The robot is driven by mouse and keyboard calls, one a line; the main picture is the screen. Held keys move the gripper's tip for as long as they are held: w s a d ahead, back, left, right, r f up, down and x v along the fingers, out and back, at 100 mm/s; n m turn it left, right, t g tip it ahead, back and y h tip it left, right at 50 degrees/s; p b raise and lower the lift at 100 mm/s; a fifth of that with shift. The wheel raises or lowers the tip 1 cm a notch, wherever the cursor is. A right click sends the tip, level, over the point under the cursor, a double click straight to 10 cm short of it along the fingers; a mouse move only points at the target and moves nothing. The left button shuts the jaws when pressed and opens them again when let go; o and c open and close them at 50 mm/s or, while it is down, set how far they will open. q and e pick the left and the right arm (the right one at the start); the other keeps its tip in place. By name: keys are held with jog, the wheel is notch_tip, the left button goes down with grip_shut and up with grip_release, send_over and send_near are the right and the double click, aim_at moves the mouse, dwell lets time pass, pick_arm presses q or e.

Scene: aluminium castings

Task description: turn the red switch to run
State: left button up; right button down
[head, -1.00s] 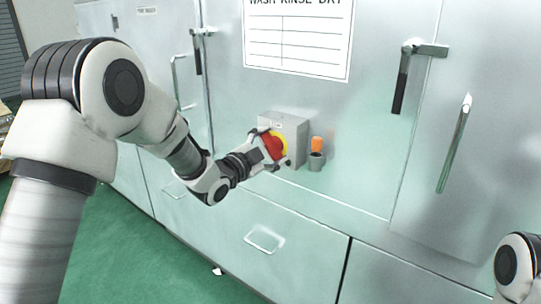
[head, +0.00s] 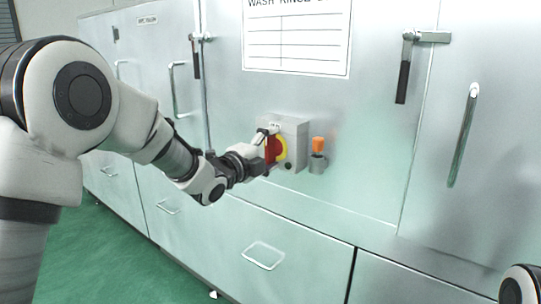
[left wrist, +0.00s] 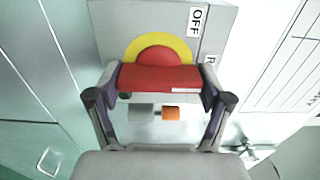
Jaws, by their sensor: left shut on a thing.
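The red switch (head: 273,149) is on a yellow round plate (head: 283,148) on the front of a grey box (head: 297,132). My left gripper (head: 266,151) is at the switch, its fingers at the two ends of the red handle, shut on it. In the left wrist view the red handle (left wrist: 160,79) lies crosswise between the fingertips, with a white mark near its right end. An OFF label (left wrist: 196,21) is above right of it. A second label (left wrist: 209,66), partly hidden, shows an R. My right gripper is out of view.
An orange-topped grey cylinder (head: 318,157) stands out from the panel just right of the box. A white chart (head: 297,38) hangs above. Cabinet door handles (head: 463,135) stick out at the right. Green floor (head: 115,262) is open at lower left.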

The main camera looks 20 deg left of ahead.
pick_arm(q)
jog(key=shift+f, duration=0.15)
jog(key=o, duration=1.1)
jog(key=shift+s, duration=0.1)
jog(key=v, duration=1.2)
